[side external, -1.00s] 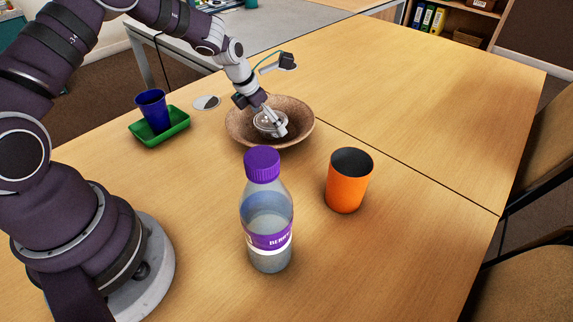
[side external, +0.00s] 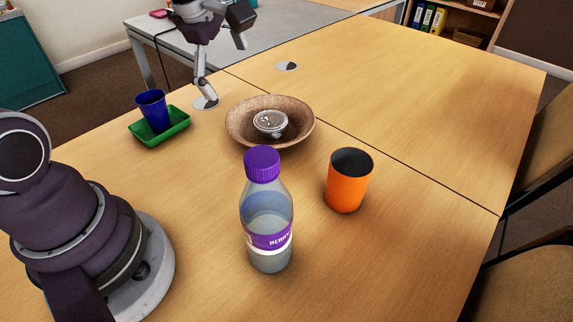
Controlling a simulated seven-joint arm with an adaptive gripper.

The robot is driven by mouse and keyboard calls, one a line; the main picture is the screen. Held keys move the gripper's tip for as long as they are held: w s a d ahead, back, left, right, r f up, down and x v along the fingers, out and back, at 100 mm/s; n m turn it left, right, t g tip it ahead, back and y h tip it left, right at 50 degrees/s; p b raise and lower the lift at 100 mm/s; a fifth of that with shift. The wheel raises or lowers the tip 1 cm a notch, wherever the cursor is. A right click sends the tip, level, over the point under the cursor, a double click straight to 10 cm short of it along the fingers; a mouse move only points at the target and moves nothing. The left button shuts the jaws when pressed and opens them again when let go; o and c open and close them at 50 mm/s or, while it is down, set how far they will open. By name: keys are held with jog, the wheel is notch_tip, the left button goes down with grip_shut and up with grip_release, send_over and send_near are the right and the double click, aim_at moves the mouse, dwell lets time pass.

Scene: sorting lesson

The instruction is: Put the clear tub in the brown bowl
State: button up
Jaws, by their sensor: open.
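The clear tub (side external: 270,122) sits inside the brown bowl (side external: 239,125), near its middle. The bowl rests on the wooden table, behind the bottle. My gripper (side external: 222,62) is raised above the table, up and to the left of the bowl. It is open, with its fingers spread apart and nothing between them. It is clear of both the tub and the bowl.
A bottle with a purple cap (side external: 266,215) stands in front of the bowl. An orange cup (side external: 349,180) stands to its right. A blue cup (side external: 153,110) stands in a green tray (side external: 174,131) at the left. The table's right side is clear.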

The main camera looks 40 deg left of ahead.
jog(key=s+d+r+m, duration=0.1)
jog(key=s+m, duration=0.4)
jog(key=m, duration=0.6)
jog(key=s+d+r+m+t, duration=0.1)
jog(key=s+d+r+m, duration=0.1)
jog(key=s+m, duration=0.4)
jog(key=d+m, duration=0.1)
jog(key=m, duration=0.4)
jog(key=shift+s+r+h, duration=0.2)
jog(key=shift+s+h, duration=0.05)
jog(key=shift+h, duration=0.05)
